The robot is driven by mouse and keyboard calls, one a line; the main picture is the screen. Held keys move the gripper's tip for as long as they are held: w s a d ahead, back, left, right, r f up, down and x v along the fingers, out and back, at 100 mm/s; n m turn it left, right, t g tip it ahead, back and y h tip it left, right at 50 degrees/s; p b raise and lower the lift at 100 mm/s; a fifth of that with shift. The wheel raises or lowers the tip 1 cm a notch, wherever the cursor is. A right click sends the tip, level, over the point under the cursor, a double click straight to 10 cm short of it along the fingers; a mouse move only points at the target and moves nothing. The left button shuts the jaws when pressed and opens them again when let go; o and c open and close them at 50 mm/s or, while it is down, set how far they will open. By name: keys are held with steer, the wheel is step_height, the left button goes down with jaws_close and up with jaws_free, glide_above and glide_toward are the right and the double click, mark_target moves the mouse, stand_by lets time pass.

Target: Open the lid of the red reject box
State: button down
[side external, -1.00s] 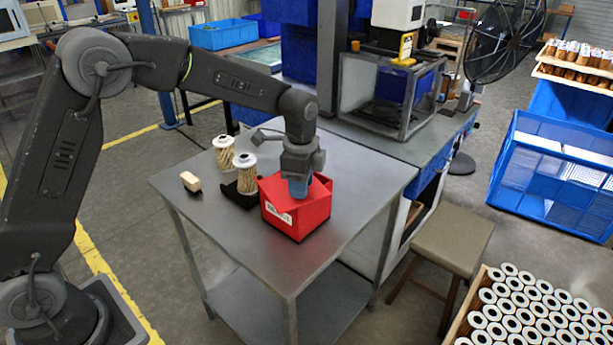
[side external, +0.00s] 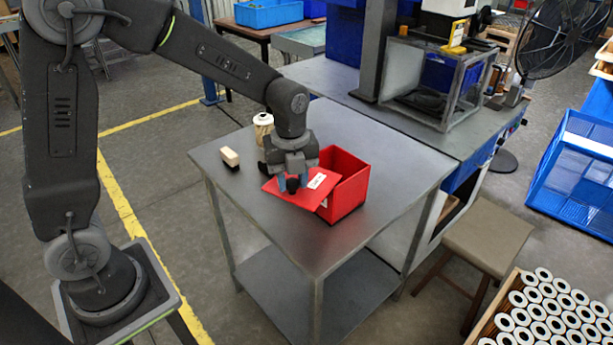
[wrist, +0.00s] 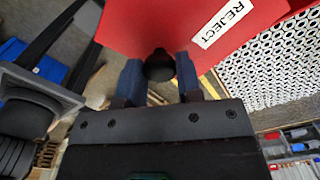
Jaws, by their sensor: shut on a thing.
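The red reject box (side external: 349,199) stands on the metal table in the side external view, with its top uncovered. Its red lid (side external: 318,192) is tilted at the left of the opening, with a white label; I cannot tell whether it still touches the box. My gripper (side external: 292,185) is at the lid's left part. In the wrist view my gripper (wrist: 160,72) has its blue fingers shut on the black knob (wrist: 158,66) of the lid (wrist: 165,25), whose label reads REJECT. The inside of the box is mostly hidden.
A filter cartridge (side external: 263,122) stands behind my gripper, partly hidden. A small pale block with a dark base (side external: 230,157) lies on the table (side external: 270,225) to the left. The table's front and right are clear. A stool (side external: 488,235) stands at the right.

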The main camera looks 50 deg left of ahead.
steer(key=shift+s+a+m, duration=0.75)
steer(key=shift+a+m, duration=0.3)
steer(key=shift+m, duration=0.25)
steer(key=c, duration=0.8)
jaws_free()
step_height(320, 180, up, 14)
steer(key=shift+f, duration=0.1)
steer(key=shift+s, duration=0.1)
